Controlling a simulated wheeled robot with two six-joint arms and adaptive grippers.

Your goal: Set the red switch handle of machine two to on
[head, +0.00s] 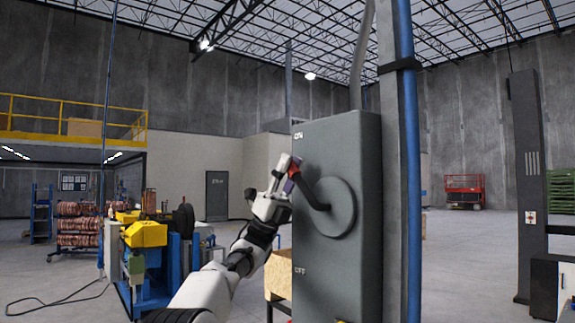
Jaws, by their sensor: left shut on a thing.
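A tall grey switch box (345,262) stands in front of me, with ON marked near its top and OFF lower down. A round disc (336,208) on its face carries a dark lever (311,194) that points up and to the left. The red handle (293,171) is at the lever's outer end, mostly covered by my gripper. My left gripper (288,172) is shut on the red handle, level with a height between the ON and OFF marks, nearer ON. My right gripper is not in view.
A grey post with a blue pipe (409,160) stands just right of the box. A wooden crate (279,273) is low behind my left arm. A blue and yellow machine (147,250) stands further back at left. Open floor lies to the right.

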